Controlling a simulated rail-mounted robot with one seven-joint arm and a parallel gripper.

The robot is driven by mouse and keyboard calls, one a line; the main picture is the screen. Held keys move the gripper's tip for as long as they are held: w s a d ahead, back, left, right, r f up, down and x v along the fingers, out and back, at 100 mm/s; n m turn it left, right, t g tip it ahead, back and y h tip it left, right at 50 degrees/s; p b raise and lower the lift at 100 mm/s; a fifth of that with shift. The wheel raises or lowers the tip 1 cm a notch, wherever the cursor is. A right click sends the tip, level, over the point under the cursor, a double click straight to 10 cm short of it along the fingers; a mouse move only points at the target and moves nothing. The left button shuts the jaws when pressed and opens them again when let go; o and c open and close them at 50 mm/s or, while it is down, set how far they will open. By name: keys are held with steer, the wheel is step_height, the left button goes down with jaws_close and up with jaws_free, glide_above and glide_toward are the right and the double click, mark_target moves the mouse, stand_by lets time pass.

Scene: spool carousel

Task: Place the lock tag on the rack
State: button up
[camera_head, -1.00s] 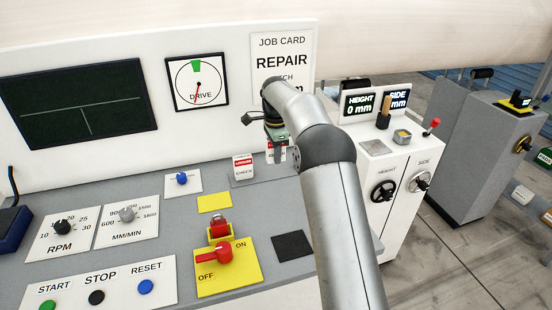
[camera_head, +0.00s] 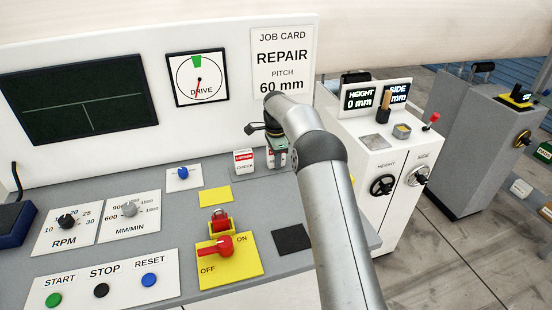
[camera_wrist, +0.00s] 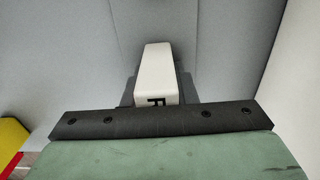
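My gripper (camera_head: 277,155) is at the back right of the grey console, shut on a white and red tag (camera_head: 270,159), which I take as the lock tag. The green gripper body hides part of it in the head view. In the wrist view a white block (camera_wrist: 158,70) with a black letter stands just beyond the gripper's dark bar; the fingertips are hidden. A similar red and white tag (camera_head: 243,161) stands upright just left of it. Both are at a low grey base, seemingly the rack (camera_head: 261,171); whether the held tag touches it I cannot tell.
A yellow card (camera_head: 215,196) and a dark square pad (camera_head: 291,239) lie on the console. The job card (camera_head: 283,65) is behind; a white machine (camera_head: 385,165) stands to the right.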

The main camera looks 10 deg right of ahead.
steer(key=o, duration=0.3)
step_height(320, 180, up, 11)
steer(key=shift+r, duration=0.1)
steer(key=shift+s+r, duration=0.15)
steer(key=shift+r, duration=0.6)
steer(key=s+r+n, duration=0.3)
steer(key=s+n, duration=0.1)
steer(key=s, duration=0.6)
steer(key=s+r+n, duration=0.4)
steer(key=s, duration=0.5)
steer(key=s+f+n, duration=0.4)
steer(key=s+f, duration=0.1)
steer(key=s, duration=0.9)
steer(key=s+f+n+t, duration=0.1)
steer(key=s+f+n, duration=0.3)
steer(key=s, duration=1)
steer(key=shift+s+d+f+n, duration=0.2)
steer(key=shift+f+n, duration=0.1)
steer(key=shift+f, duration=0.35)
